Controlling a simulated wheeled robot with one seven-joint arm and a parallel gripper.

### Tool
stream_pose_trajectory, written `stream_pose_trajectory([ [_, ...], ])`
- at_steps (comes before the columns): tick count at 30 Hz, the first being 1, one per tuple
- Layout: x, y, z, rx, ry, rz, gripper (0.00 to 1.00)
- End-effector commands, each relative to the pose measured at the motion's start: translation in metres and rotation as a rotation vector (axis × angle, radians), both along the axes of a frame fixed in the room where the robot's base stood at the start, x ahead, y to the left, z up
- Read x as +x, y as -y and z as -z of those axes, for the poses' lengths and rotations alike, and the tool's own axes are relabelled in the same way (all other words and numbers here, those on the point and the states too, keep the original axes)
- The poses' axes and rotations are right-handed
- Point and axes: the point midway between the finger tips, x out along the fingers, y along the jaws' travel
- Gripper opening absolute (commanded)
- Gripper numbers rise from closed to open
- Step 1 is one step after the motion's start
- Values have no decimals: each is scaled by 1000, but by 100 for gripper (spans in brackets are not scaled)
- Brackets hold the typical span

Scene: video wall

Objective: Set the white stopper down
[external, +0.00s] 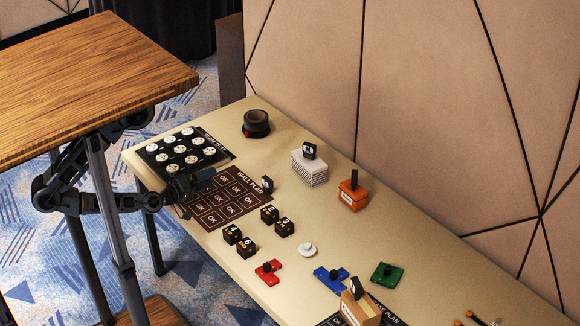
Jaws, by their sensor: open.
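The white stopper (308,250), a small round white piece with a knob on top, appears to sit on the beige table (330,215), right of the black numbered cubes.
Black numbered cubes (284,227), red (269,272), blue (332,280) and green (387,272) knobbed pieces surround the stopper. A tan box (360,306) stands in front. A black disc tray (185,150) lies far left. A wooden table (90,80) overhangs my arm.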

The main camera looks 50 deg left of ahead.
Motion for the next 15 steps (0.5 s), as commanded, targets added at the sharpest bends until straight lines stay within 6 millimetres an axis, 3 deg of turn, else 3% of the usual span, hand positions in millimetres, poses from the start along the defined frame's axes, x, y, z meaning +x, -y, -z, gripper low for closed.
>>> stream_pose_trajectory([
  [3,-33,-20,-7,408,-60,-6,88],
  [6,-54,-31,-8,691,-122,11,88],
  [10,-72,-39,-9,936,-189,40,88],
  [15,-81,-43,-9,1055,-224,61,88],
])
